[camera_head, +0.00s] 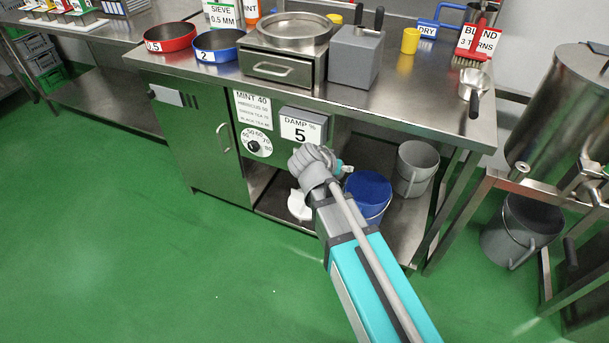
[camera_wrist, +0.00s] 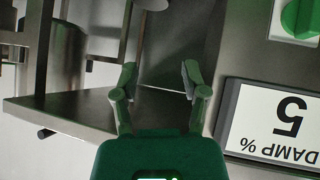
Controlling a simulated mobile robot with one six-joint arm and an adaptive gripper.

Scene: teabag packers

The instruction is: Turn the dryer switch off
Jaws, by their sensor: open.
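A green knob (camera_wrist: 300,18) on a white plate sits at the top right of the wrist view, partly cut off by the frame edge. It looks like the dryer switch; I cannot read its marking. Next to it on the same steel panel is the display reading "DAMP % 5" (camera_wrist: 275,122), upside down there. The display (camera_head: 303,130) also shows in the head view, on the cabinet front; the green knob does not show there, where my wrist covers the area. My gripper (camera_wrist: 159,72) is open and empty, to the left of the knob in the wrist view and apart from it.
A dial with a black knob (camera_head: 256,145) is on the cabinet left of the display. A blue bucket (camera_head: 368,192) and a grey bucket (camera_head: 415,167) stand on the lower shelf. The worktop (camera_head: 425,98) overhangs. The green floor (camera_head: 150,260) in front is clear.

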